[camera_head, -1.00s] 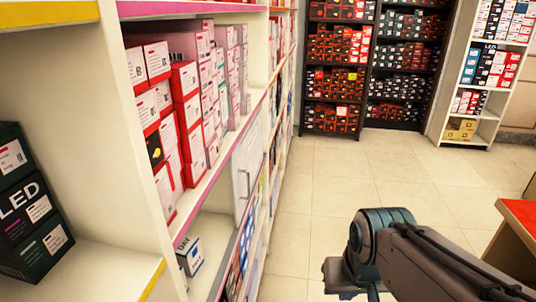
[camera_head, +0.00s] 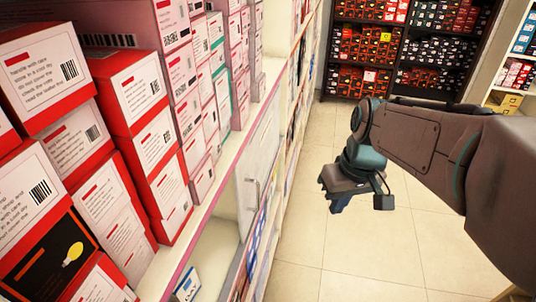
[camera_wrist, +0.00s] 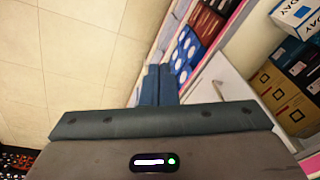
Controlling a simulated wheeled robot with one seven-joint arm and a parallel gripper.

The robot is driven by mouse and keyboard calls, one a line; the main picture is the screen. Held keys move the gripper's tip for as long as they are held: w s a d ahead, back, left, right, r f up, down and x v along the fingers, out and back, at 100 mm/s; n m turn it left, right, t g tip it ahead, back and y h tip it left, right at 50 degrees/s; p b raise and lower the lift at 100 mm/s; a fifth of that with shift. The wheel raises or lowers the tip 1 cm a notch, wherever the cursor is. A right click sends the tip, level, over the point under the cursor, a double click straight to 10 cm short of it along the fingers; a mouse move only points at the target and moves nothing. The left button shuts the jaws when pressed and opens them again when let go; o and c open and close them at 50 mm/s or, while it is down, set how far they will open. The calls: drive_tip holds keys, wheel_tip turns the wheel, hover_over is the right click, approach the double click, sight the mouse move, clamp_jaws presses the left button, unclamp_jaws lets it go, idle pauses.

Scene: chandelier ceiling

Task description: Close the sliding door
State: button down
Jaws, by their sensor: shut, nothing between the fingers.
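The white sliding door (camera_head: 257,165) with a thin upright handle (camera_head: 257,190) stands in the lower part of the left shelf unit, below a shelf of boxes. An open compartment (camera_head: 207,262) lies on its near side, with a blue-and-white box in it. My gripper (camera_head: 338,207) is shut and empty over the aisle floor, to the right of the door and apart from it. In the wrist view my gripper's fingers (camera_wrist: 157,84) are together, and the white door panel (camera_wrist: 222,82) shows to their right.
Red-and-white boxes (camera_head: 150,130) fill the shelf above on the left. Dark shelves (camera_head: 385,50) stand at the back. The tiled aisle floor (camera_head: 310,245) is clear.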

drive_tip(key=w+a+f+n+g+y+p, duration=0.1)
drive_tip(key=w+a+n+g+y, duration=0.2)
drive_tip(key=w+n, duration=0.5)
drive_tip(key=w+a+n+g+y+p, duration=0.1)
drive_tip(key=w+a+n+g+y, duration=0.3)
drive_tip(key=w, duration=0.7)
drive_tip(key=s+a+f+t+h+p, duration=0.2)
drive_tip(key=s+a+f, duration=0.4)
drive_tip(key=a+f, duration=0.2)
drive_tip(key=shift+s+m, duration=0.3)
drive_tip(key=shift+m, duration=0.1)
drive_tip(key=shift+a, duration=0.1)
